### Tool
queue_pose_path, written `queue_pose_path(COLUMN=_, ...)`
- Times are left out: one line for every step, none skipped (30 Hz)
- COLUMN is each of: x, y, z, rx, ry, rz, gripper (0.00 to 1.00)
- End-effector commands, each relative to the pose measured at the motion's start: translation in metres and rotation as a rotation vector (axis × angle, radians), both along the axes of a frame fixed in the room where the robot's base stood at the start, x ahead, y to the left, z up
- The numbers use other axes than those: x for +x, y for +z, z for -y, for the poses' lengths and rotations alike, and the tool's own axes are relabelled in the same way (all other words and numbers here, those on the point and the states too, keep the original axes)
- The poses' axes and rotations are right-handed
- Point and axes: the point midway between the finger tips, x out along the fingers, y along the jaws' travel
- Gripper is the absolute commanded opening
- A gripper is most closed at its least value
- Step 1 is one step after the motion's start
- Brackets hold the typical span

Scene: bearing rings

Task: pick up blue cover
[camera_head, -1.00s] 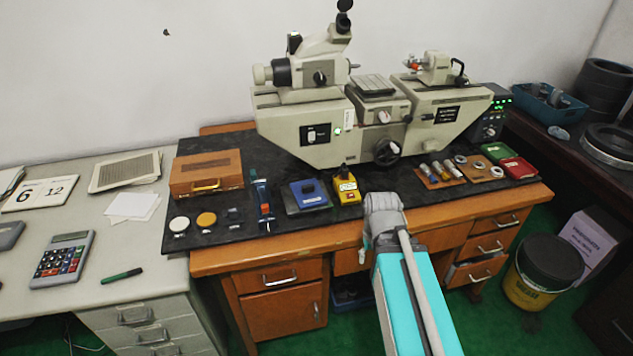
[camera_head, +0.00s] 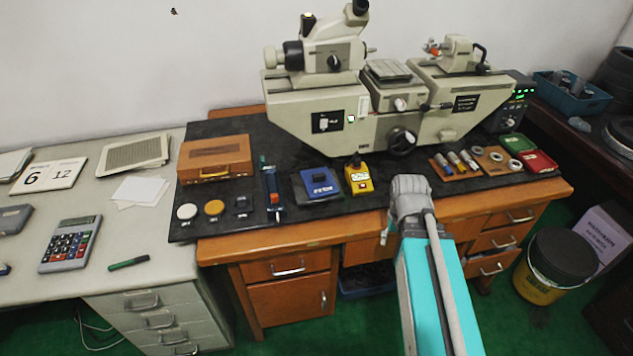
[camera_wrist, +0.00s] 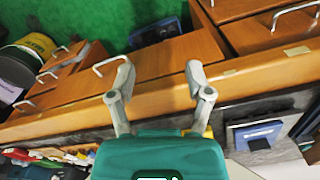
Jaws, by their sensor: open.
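The blue cover (camera_head: 320,183) looks like a flat blue piece with a dark raised part and pale lettering, lying on the black mat (camera_head: 232,222). It also shows at the right in the wrist view (camera_wrist: 258,134), upside down. My gripper (camera_wrist: 158,80) is open and empty, its two fingers spread in front of the wooden drawers in the wrist view. It is apart from the blue cover, which lies outside the fingers to the right. In the head view my wrist is right of the cover, and the fingers cannot be made out.
A yellow device (camera_head: 358,178) stands just right of the cover, and a blue-handled tool (camera_head: 271,187) just left. A wooden box (camera_head: 215,158) is farther left. The large measuring machine (camera_head: 345,112) stands close behind. Ring parts (camera_head: 497,157) lie on the right.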

Motion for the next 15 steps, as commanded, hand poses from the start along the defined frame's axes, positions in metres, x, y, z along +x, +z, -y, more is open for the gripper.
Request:
queue_pose_path(x=0.008, y=0.004, z=-0.003, rx=0.0, ry=-0.016, rz=0.0, gripper=0.66)
queue_pose_path(x=0.012, y=0.006, z=0.003, rx=0.0, ry=-0.026, rz=0.0, gripper=0.66)
queue_pose_path(x=0.018, y=0.009, z=0.003, rx=0.0, ry=-0.048, rz=0.0, gripper=0.66)
queue_pose_path(x=0.023, y=0.012, z=0.001, rx=0.0, ry=-0.067, rz=0.0, gripper=0.66)
queue_pose_path(x=0.029, y=0.014, z=-0.002, rx=0.0, ry=-0.089, rz=0.0, gripper=0.66)
queue_pose_path(x=0.038, y=0.018, z=-0.007, rx=0.0, ry=-0.12, rz=0.0, gripper=0.66)
queue_pose_path(x=0.045, y=0.022, z=-0.011, rx=0.0, ry=-0.147, rz=0.0, gripper=0.66)
queue_pose_path(x=0.052, y=0.025, z=-0.015, rx=0.0, ry=-0.177, rz=0.0, gripper=0.66)
queue_pose_path(x=0.063, y=0.03, z=-0.022, rx=0.0, ry=-0.219, rz=0.0, gripper=0.66)
queue_pose_path(x=0.071, y=0.034, z=-0.027, rx=0.0, ry=-0.251, rz=0.0, gripper=0.66)
queue_pose_path(x=0.08, y=0.038, z=-0.033, rx=0.0, ry=-0.288, rz=0.0, gripper=0.66)
queue_pose_path(x=0.091, y=0.043, z=-0.041, rx=0.0, ry=-0.335, rz=0.0, gripper=0.66)
queue_pose_path(x=0.1, y=0.047, z=-0.047, rx=0.0, ry=-0.372, rz=0.0, gripper=0.66)
queue_pose_path(x=0.109, y=0.051, z=-0.054, rx=0.0, ry=-0.41, rz=0.0, gripper=0.66)
queue_pose_path(x=0.12, y=0.057, z=-0.063, rx=0.0, ry=-0.46, rz=0.0, gripper=0.66)
